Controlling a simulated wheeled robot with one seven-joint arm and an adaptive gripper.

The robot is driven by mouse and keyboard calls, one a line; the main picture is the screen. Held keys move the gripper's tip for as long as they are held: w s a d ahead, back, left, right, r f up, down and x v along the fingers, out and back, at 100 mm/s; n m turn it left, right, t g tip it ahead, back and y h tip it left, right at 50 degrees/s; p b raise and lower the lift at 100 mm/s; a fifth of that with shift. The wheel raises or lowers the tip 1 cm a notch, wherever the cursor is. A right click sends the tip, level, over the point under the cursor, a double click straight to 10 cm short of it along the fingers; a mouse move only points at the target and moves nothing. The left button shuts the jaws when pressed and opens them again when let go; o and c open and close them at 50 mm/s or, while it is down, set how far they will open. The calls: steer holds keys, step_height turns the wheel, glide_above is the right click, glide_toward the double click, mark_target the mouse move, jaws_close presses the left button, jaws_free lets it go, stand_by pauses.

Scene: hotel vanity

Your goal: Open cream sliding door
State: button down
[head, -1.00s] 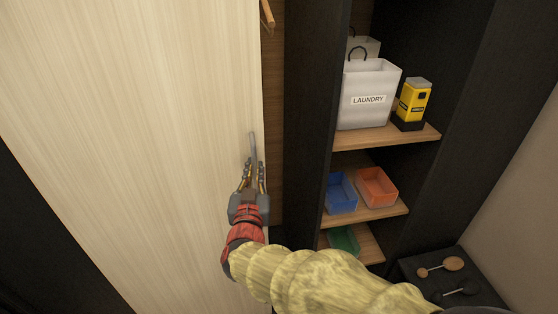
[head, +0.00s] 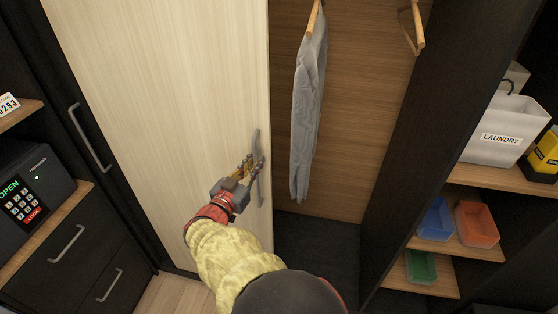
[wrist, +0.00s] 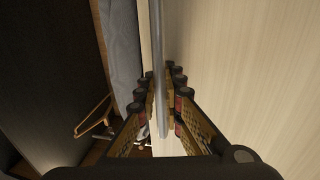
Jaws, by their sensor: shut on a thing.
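The cream sliding door (head: 185,90) stands partly open in the head view, with the closet showing to its right. A grey vertical bar handle (head: 257,150) sits near the door's right edge. My gripper (head: 251,168) is shut on this handle, with its fingers on both sides of the bar. In the wrist view the handle (wrist: 158,60) runs between the two fingers of my gripper (wrist: 161,100), and the door face (wrist: 245,60) fills the right side. The fingers hide part of the handle.
Right of the door, a grey garment (head: 308,115) and an empty wooden hanger (head: 414,28) hang inside. Shelves hold a laundry bag (head: 503,130) and blue, orange and green bins. At left are a safe (head: 30,190), drawers (head: 75,250) and a dark panel with a handle (head: 90,138).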

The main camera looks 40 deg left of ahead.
mark_target(251, 127)
steer(key=shift+s+a+f, duration=0.1)
steer(key=shift+s+a, duration=0.25)
steer(key=shift+a, duration=0.2)
steer(key=shift+s+a, duration=0.35)
steer(key=shift+a, duration=0.2)
steer(key=c, duration=2)
jaws_free()
steer(key=shift+c, duration=0.2)
steer(key=shift+o, duration=0.6)
step_height(251, 127, up, 10)
steer(key=shift+r, duration=0.1)
